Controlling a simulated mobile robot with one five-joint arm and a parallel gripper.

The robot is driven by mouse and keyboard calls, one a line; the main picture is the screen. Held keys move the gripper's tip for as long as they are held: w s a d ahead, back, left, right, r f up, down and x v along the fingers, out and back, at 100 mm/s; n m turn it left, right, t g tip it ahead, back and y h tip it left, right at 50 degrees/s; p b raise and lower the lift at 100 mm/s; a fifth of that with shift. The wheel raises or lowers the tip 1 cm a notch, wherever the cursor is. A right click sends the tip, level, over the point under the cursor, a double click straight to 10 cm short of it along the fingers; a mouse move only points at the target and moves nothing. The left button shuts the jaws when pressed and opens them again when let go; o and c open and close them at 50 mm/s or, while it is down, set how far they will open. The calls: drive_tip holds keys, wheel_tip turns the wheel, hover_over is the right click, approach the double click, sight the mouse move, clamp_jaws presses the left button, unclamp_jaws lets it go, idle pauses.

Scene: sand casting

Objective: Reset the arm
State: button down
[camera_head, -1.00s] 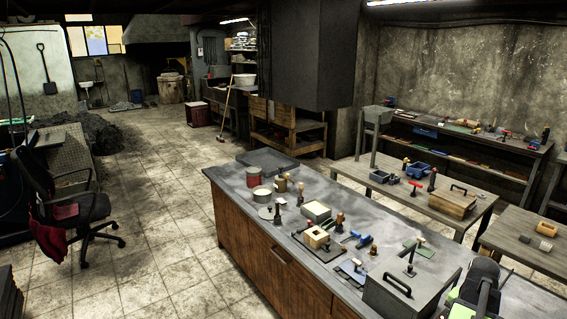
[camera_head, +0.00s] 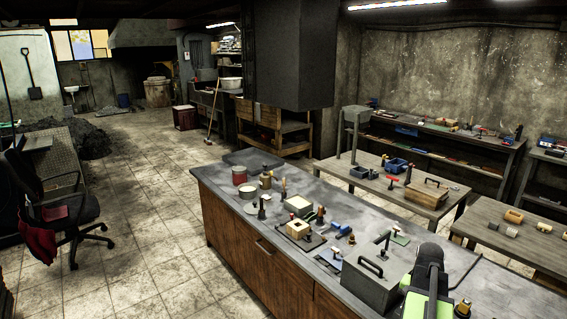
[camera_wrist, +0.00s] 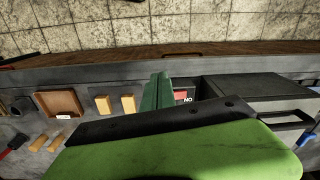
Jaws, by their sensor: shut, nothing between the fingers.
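My arm, with its green and black casing (camera_head: 428,295), rises over the near right end of the grey workbench (camera_head: 345,195) in the head view. The fingertips cannot be made out there. In the wrist view my gripper (camera_wrist: 158,90) shows as green fingers closed together, with nothing held between them. They are above the bench top, beside a dark grey box (camera_wrist: 255,90) on their right. The same kind of box with a black handle (camera_head: 370,278) stands left of my arm in the head view.
Pots, moulds and small tools crowd the bench, among them a red pot (camera_head: 239,176) and a wooden mould (camera_head: 298,229). In the wrist view a wooden tray (camera_wrist: 60,103) and wooden blocks lie left of the fingers. A chair (camera_head: 60,205) stands left; the tiled floor between is clear.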

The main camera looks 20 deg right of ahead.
drive_tip(key=w+a+n, duration=0.3)
drive_tip(key=w+a, duration=0.4)
drive_tip(key=a, duration=0.4)
drive_tip(key=w+a+n, duration=0.2)
drive_tip(key=w+a, duration=0.4)
drive_tip(key=a, duration=0.4)
drive_tip(key=a+n, duration=0.7)
drive_tip(key=a, duration=1.6)
drive_tip(key=shift+w+a, duration=0.15)
drive_tip(key=shift+w, duration=0.3)
